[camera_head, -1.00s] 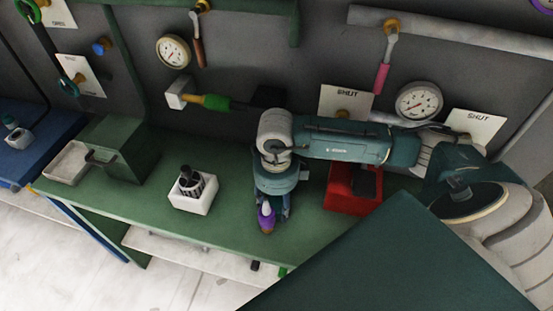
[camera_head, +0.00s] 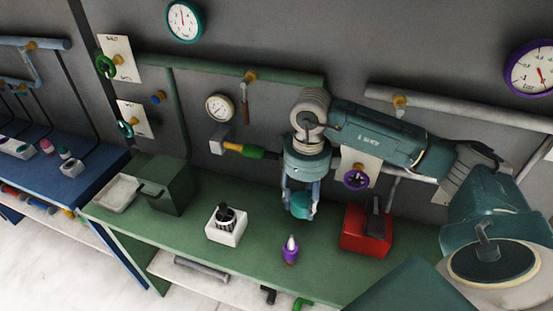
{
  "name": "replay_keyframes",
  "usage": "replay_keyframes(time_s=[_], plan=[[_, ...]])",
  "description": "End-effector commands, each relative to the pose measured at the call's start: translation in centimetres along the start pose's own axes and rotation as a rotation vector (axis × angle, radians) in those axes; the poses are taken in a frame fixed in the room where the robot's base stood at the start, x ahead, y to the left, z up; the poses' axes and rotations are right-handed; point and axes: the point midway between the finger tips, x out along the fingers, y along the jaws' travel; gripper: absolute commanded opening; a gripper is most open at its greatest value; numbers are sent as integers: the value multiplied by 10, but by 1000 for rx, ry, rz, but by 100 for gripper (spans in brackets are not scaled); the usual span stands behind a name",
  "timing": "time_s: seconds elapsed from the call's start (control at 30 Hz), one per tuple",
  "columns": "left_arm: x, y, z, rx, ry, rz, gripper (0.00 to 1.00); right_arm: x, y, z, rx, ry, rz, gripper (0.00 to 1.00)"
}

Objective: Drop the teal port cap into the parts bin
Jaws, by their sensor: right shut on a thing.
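My right gripper (camera_head: 299,212) hangs down over the green bench, fingers pointing downward. It is shut on a rounded teal piece, the teal port cap (camera_head: 301,204), which shows between the fingers. The cap appears held above the bench top. A pale, shallow open bin (camera_head: 113,193) sits at the bench's left end, beside a dark green box; it looks like the parts bin, though no label shows. It is well to the left of my right gripper. My left gripper is not in view.
A white block with a black knobbed piece (camera_head: 225,229) stands between bin and gripper. A small purple bottle-like thing with a pale tip (camera_head: 290,252) stands near the front edge. A red box (camera_head: 364,233) is at right. Pipes, gauges and a purple handwheel (camera_head: 355,179) line the wall.

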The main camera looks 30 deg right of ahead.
Motion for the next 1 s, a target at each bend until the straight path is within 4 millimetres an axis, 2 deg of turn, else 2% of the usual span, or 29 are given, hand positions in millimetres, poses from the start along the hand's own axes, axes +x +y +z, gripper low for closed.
replay_keyframes(time_s=[0.07,0.23,0.37,0.47,0.7,1.0], plan=[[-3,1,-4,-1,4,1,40,-6,-2,0,1,0,0,15],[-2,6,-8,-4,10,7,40,-6,-1,0,-14,0,0,15],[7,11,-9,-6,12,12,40,-2,8,5,-136,-3,-1,15],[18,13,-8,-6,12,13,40,3,24,12,-343,-5,-1,15],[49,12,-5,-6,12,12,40,13,71,22,-1039,-3,-5,15],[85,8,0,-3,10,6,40,28,122,18,-1908,2,-5,15]])
